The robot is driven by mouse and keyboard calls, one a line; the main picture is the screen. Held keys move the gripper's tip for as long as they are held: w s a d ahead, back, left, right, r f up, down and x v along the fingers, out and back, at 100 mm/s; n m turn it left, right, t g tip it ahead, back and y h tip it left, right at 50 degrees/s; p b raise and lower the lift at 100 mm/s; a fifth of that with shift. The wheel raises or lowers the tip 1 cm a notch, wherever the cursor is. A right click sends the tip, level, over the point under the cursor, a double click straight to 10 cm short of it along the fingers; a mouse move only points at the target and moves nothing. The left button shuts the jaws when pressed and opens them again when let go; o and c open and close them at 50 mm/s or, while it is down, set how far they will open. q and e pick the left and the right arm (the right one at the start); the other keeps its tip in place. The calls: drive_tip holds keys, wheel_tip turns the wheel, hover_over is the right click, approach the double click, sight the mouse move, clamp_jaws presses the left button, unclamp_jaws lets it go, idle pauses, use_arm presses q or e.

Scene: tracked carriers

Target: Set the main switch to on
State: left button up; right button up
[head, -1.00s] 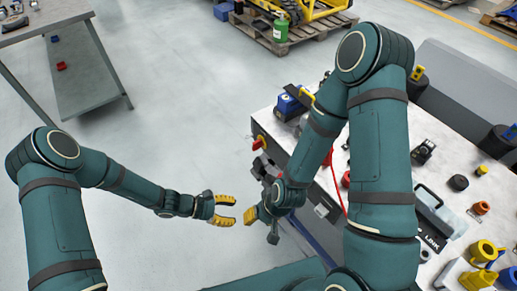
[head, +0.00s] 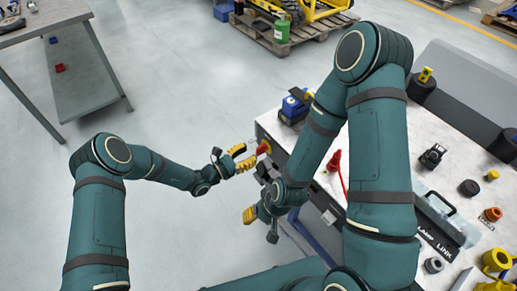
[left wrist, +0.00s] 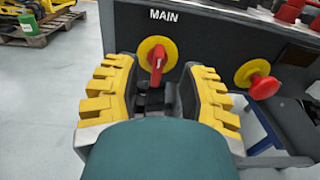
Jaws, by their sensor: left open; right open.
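The main switch has a red handle on a yellow disc (left wrist: 166,50), below the white word MAIN on the dark panel in the left wrist view. Its handle (left wrist: 157,66) points nearly straight down, tilted slightly. In the head view the switch (head: 264,147) is at the bench's near left end. My left gripper (head: 242,157) is open just in front of it. In the left wrist view the yellow fingers of that gripper (left wrist: 160,70) stand apart on either side of the handle, with gaps; contact is not visible. My right gripper (head: 256,213) is open, lower and empty beside the bench.
A second red knob on a yellow disc (left wrist: 246,73) is right of the main switch, close to the right finger. The bench top (head: 405,135) carries a blue device (head: 294,107) and several other parts.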

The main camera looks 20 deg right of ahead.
sight(257, 149)
use_arm(q)
drive_tip(key=shift+b+x, duration=0.3)
drive_tip(key=shift+x, duration=2.15)
clamp_jaws()
